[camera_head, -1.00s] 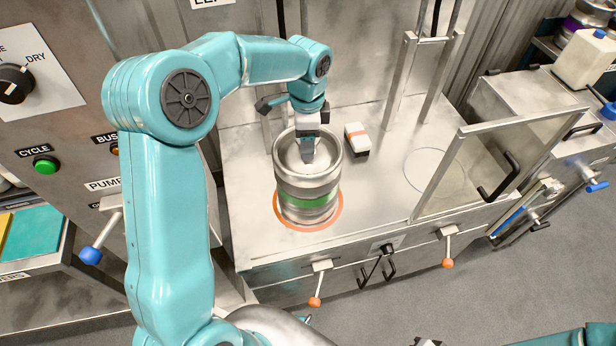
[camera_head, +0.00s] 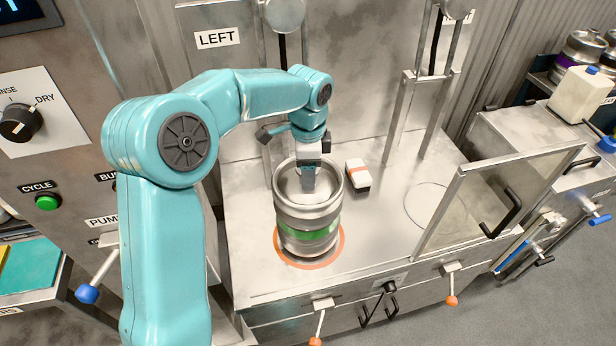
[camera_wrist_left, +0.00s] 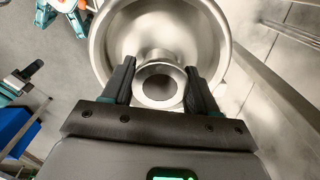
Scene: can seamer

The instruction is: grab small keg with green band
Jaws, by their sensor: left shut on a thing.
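The small steel keg with a green band (camera_head: 308,231) is upright over an orange ring (camera_head: 338,248) on the left part of the steel worktop. My left gripper (camera_head: 309,186) points down at its top. In the left wrist view, the two fingers (camera_wrist_left: 160,88) are shut on the round neck (camera_wrist_left: 158,84) at the middle of the keg's top, one finger on each side. The keg seems to be slightly above the worktop, but its underside is hidden. My right gripper is not in view.
A clear framed door (camera_head: 492,205) stands at the right side. Upright metal posts (camera_head: 405,115) rise behind. Orange-tipped levers (camera_head: 452,285) stick out in front. The worktop's middle is clear.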

